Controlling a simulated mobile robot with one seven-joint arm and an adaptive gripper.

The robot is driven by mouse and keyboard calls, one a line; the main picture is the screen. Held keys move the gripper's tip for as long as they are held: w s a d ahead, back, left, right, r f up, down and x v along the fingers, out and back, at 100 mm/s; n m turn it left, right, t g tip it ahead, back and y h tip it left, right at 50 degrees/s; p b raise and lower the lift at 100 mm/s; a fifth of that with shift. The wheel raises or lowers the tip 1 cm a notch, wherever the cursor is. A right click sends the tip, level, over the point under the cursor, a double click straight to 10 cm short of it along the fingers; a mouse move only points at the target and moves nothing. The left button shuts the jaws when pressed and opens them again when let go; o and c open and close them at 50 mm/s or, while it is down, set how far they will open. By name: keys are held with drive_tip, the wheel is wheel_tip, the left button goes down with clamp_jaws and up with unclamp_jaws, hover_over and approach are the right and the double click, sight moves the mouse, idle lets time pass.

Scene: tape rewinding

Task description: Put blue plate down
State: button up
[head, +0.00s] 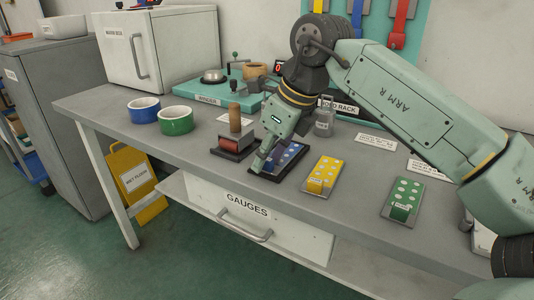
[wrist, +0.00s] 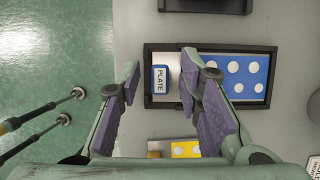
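The blue plate (head: 290,153) with white dots lies inside a dark rectangular frame (head: 301,165) on the bench. In the wrist view the blue plate (wrist: 250,67) has a white end strip and a blue block labelled PLATE, all within the black frame (wrist: 148,101). My gripper (head: 261,165) is over the near left end of the plate. In the wrist view my gripper (wrist: 162,76) is open, with one finger on each side of the labelled block and a gap to it. The right finger hides part of the plate.
A yellow plate (head: 323,172) and a green plate (head: 403,200) lie to the right. A wooden-handled stamp block (head: 234,140) stands close on the left. Blue (head: 144,109) and green (head: 176,121) tape rings stand farther left. The bench front edge is near.

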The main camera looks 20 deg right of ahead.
drive_tip(key=shift+r+p, duration=0.35)
drive_tip(key=p+v, duration=0.7)
drive_tip(key=v, duration=0.4)
drive_tip(key=shift+s+d+r+p, duration=0.15)
drive_tip(key=shift+d+r+p, duration=0.1)
drive_tip(key=shift+p, duration=0.1)
drive_tip(key=shift+f, duration=0.1)
